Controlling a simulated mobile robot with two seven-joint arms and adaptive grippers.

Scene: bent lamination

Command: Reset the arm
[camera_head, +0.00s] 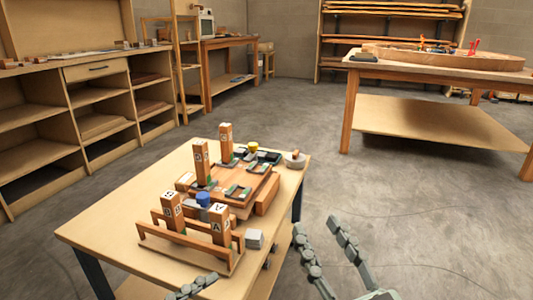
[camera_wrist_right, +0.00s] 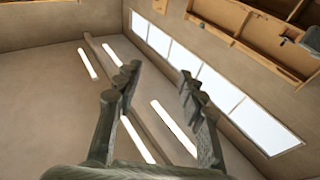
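My right gripper (camera_head: 318,225) is at the lower right of the head view, over the floor and to the right of the small table (camera_head: 110,233). Its two fingers stand apart with nothing between them. The right wrist view also shows this gripper (camera_wrist_right: 159,70) open and empty, facing the windows and ceiling lights. Part of my left gripper (camera_head: 192,287) shows at the bottom edge of the head view, by the table's front edge. The rest of it is cut off, so its opening is hidden.
A larger workbench (camera_head: 400,70) stands at the back right, shelving (camera_head: 95,95) at left. The floor between is clear.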

